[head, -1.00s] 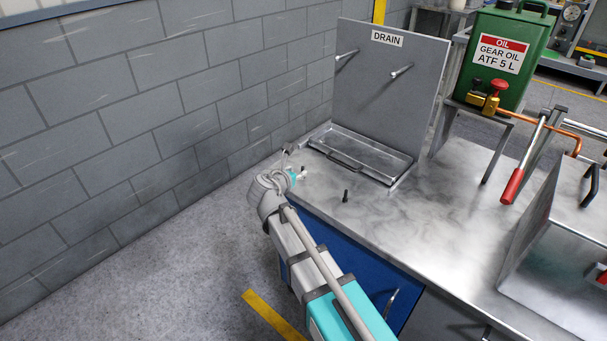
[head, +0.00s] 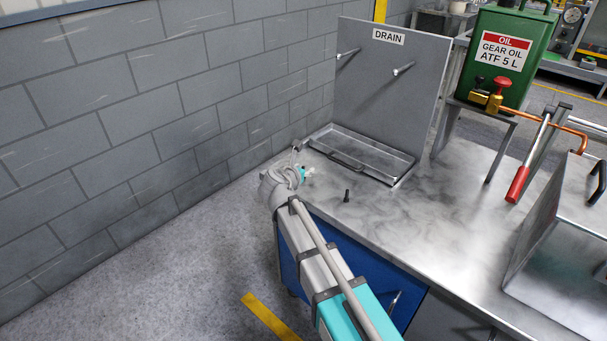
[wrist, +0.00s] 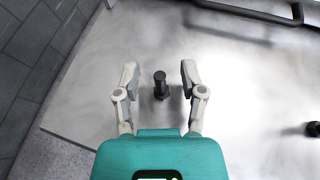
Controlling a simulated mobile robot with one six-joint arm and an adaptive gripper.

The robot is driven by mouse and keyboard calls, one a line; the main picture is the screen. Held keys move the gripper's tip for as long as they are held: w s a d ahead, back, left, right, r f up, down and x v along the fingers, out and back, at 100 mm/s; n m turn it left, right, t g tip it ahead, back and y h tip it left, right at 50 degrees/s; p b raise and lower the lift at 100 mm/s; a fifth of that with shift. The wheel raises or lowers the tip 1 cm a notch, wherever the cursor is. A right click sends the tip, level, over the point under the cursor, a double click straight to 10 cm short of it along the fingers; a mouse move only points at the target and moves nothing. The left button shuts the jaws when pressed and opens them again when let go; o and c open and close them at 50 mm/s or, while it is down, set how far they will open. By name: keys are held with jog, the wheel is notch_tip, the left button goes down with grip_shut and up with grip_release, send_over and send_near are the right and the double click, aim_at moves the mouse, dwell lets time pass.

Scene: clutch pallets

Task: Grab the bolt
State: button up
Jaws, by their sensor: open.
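A black bolt (wrist: 160,84) stands upright on the metal bench top in the wrist view. It is between the two grey fingers of my gripper (wrist: 160,70), with a gap on each side. My gripper is open and holds nothing. In the head view my gripper (head: 307,174) is low over the left corner of the bench, and the bolt between its fingers is not clearly visible there. A second dark bolt (head: 346,195) stands on the bench to the right of my gripper. A dark piece (wrist: 312,129) at the right edge of the wrist view looks like this one.
A shallow drain tray (head: 400,180) with a handle lies behind my gripper, below an upright DRAIN panel (head: 385,90). A green oil can (head: 520,50) and a red-handled lever (head: 518,184) are on the right. The bench (head: 430,240) middle is clear. A block wall is at left.

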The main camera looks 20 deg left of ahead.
jog(key=shift+c, duration=0.3)
grip_shut()
jog(key=shift+r, duration=0.2)
jog(key=shift+r+p, duration=0.95)
jog(key=shift+p, duration=0.2)
jog(key=s+d+r+p, duration=0.5)
jog(key=s+r+p, duration=0.5)
jog(key=s, duration=0.3)
jog(key=shift+d+r+p, duration=0.15)
jog(key=shift+r+p, duration=0.2)
jog(key=shift+r, duration=0.1)
